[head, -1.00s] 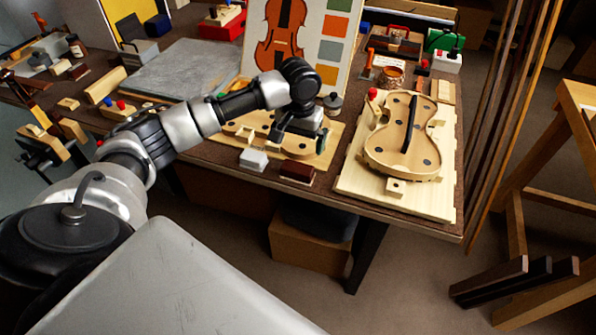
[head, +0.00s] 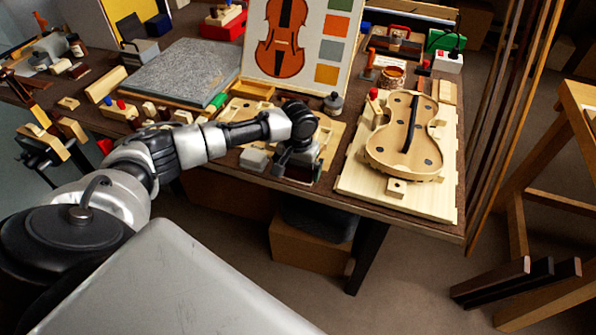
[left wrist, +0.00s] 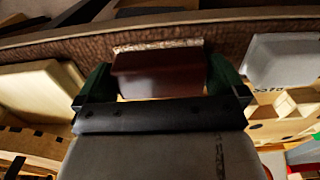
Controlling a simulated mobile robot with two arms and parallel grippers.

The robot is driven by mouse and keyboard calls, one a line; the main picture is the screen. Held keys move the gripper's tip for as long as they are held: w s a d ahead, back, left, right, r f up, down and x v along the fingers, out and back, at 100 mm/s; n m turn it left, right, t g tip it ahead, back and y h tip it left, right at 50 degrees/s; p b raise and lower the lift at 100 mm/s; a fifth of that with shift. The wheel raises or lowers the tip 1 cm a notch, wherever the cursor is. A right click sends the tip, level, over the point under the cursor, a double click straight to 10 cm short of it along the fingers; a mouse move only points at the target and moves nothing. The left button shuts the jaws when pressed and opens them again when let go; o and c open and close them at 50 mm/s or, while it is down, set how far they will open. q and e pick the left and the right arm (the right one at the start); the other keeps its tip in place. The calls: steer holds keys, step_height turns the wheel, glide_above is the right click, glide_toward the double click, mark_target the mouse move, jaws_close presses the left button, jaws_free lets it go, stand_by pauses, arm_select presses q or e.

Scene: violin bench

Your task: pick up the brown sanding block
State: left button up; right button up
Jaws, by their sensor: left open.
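The brown sanding block (left wrist: 158,72) is a dark reddish-brown block with a pale, rough strip along one edge. It sits on the bench near the front edge. My left gripper (head: 298,168) is lowered over it in the head view, hiding most of it there. In the left wrist view the open fingers of the left gripper (left wrist: 160,82) have green tips, one on each side of the block. I cannot tell whether either tip touches it. My right gripper is not in view.
A grey block (head: 254,159) sits close on the left of the gripper; it also shows in the left wrist view (left wrist: 283,58). A violin body (head: 403,140) on a pale board stands to the right. A grey slab (head: 180,72) lies further back left.

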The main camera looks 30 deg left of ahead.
mark_target(301, 170)
arm_select(q)
steer(key=c, duration=0.6)
steer(key=shift+c, duration=0.2)
steer(key=shift+r, duration=0.1)
steer(key=shift+r, duration=0.55)
steer(key=r, duration=0.2)
steer(key=d+r, duration=0.1)
steer(key=shift+s+r, duration=0.25)
steer(key=shift+r, duration=0.05)
steer(key=s+d+r+p, duration=0.1)
steer(key=s+d+r, duration=0.4)
steer(key=d, duration=0.4)
steer(key=shift+d+r, duration=0.15)
steer(key=shift+r, duration=0.5)
